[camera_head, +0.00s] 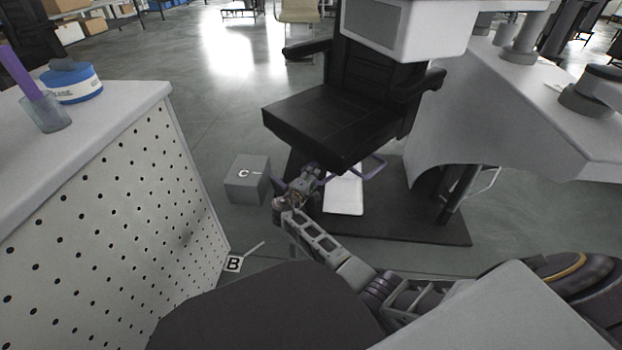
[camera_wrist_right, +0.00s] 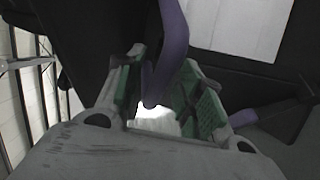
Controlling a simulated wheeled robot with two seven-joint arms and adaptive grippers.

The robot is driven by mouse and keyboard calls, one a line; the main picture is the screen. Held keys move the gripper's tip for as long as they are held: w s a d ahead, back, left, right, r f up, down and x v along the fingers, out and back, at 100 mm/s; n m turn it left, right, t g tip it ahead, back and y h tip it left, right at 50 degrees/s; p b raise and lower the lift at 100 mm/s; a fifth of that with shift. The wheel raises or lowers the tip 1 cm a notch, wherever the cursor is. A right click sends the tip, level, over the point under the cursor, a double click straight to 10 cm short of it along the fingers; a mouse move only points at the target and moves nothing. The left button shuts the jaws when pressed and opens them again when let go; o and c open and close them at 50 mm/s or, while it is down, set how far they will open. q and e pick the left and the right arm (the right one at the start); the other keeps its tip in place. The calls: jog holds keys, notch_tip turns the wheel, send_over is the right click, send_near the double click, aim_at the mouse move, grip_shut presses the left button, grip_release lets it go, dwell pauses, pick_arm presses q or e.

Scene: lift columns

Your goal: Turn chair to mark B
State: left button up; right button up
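The black office chair (camera_head: 340,112) stands in the middle of the head view, its seat turned toward the lower left. Mark B (camera_head: 233,264) is a white label at the floor beside the perforated cabinet's lower corner. Mark C (camera_head: 244,173) is on a grey box left of the chair. My right gripper (camera_head: 283,203) is low, in front of and below the seat's front edge. In the right wrist view its green-padded fingers (camera_wrist_right: 165,98) are apart, with a curved purple bar (camera_wrist_right: 168,50) showing between them; I cannot tell whether they touch it. My left gripper is not in view.
A perforated cabinet (camera_head: 130,190) with a cup (camera_head: 46,112) and a blue-white round container (camera_head: 72,84) stands at left. A grey desk (camera_head: 500,110) is close on the chair's right. A dark mat (camera_head: 420,225) lies under the chair. Open floor lies behind left.

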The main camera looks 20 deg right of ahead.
jog(key=v, duration=0.7)
dwell(0.3)
jog(key=shift+s+a, duration=0.1)
dwell(0.3)
jog(key=s+d+f+m+g+y, duration=0.1)
jog(key=s+f+m+g+y, duration=0.15)
jog(key=s, duration=0.65)
jog(key=s+d+f+m+g+y, duration=0.1)
jog(key=s+f+m+g+y, duration=0.2)
jog(key=s, duration=0.7)
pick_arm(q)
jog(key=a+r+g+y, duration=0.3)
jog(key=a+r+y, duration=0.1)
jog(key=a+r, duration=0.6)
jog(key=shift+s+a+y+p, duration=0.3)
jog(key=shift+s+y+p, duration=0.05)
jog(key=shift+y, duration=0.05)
pick_arm(e)
jog(key=s+a+r+y, duration=0.2)
jog(key=s+a+y, duration=0.1)
jog(key=s, duration=0.4)
jog(key=s+a+r+g+y, duration=0.1)
jog(key=s+a+r+y, duration=0.2)
jog(key=s, duration=0.5)
jog(key=shift+s+a+r+y, duration=0.15)
jog(key=shift+s+r+y, duration=0.1)
jog(key=shift+y, duration=0.1)
